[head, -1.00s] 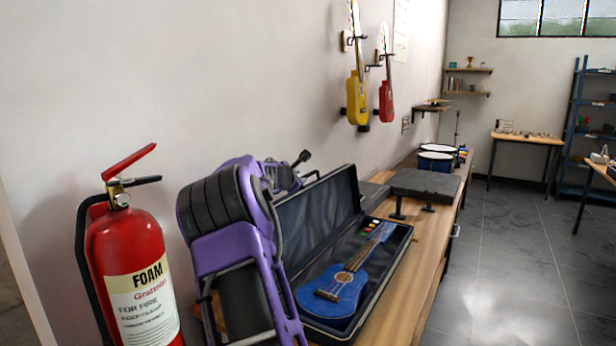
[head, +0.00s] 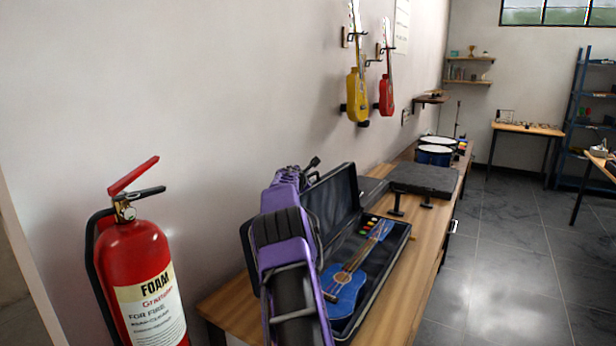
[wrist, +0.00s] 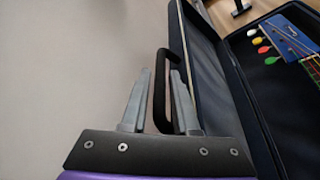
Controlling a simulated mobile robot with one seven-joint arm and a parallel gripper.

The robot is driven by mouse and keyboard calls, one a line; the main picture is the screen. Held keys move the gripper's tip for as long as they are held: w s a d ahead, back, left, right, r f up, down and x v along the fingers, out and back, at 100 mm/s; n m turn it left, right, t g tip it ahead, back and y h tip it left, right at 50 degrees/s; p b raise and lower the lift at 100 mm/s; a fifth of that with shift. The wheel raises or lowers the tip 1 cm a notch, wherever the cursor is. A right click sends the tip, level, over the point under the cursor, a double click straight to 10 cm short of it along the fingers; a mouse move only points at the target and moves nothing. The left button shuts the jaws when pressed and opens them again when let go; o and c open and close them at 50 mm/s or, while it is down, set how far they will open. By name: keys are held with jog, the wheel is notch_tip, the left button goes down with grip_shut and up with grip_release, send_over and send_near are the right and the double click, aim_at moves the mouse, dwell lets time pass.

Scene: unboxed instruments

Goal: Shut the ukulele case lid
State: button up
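The dark ukulele case (head: 398,252) lies open on the wooden bench. Its lid (head: 331,199) stands up on the wall side, and in the wrist view the lid (wrist: 209,70) runs just right of my gripper. The blue ukulele (head: 345,284) lies inside; its headstock with coloured pegs (wrist: 262,45) shows in the wrist view. My gripper (wrist: 160,85) is open behind the lid. A black handle loop (wrist: 160,75) shows between the two grey fingers; I cannot tell whether they touch it.
A red fire extinguisher (head: 142,275) stands at the left front. Farther along the bench are a dark flat case (head: 425,180) and drums (head: 436,153). Two instruments hang on the wall, one yellow (head: 356,95) and one red (head: 386,95).

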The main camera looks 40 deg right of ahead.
grip_shut()
dwell(1.4)
